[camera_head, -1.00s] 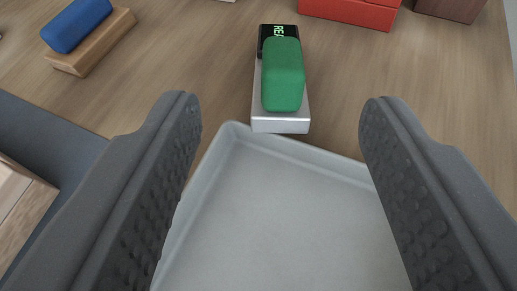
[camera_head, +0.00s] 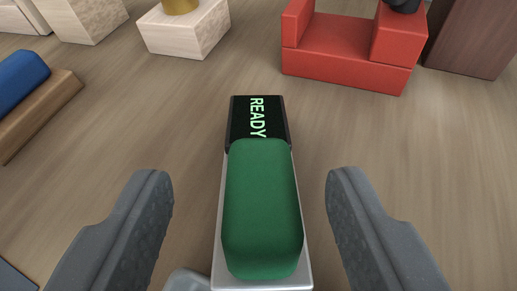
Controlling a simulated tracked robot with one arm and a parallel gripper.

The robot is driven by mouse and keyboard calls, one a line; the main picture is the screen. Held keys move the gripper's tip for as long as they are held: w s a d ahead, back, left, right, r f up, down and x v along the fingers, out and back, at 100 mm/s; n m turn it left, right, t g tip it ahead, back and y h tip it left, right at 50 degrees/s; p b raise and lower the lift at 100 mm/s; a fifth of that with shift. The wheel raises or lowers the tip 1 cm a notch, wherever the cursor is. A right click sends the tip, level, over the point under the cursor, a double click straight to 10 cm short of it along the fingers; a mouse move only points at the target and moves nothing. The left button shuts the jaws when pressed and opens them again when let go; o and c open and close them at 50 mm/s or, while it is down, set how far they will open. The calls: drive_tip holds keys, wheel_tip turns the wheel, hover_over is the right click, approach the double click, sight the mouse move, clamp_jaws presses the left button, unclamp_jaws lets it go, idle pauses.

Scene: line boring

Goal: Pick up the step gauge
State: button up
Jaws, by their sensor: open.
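A silver-bodied device with a rounded green block (camera_head: 262,212) on top and a black display (camera_head: 258,120) reading "READY" lies on the wooden table in the camera view. I take it for the step gauge, but cannot tell for sure. My gripper (camera_head: 250,205) is open. One finger is left of the green block and the other is right of it, with a gap on each side. Neither finger touches it. The near end of the silver body runs close to the bottom edge of the picture.
A red U-shaped block (camera_head: 345,65) stands at the back right, beside a dark brown block (camera_head: 474,38). A pale wooden block (camera_head: 184,30) with a brass piece stands at the back. A blue piece (camera_head: 18,80) on a wooden base (camera_head: 40,112) lies left.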

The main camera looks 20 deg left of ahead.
sight(260, 158)
drive_tip(key=shift+b+x, duration=0.3)
drive_tip(key=shift+x, duration=2.3)
drive_tip(key=shift+d+r, duration=0.1)
drive_tip(key=shift+d, duration=0.1)
clamp_jaws()
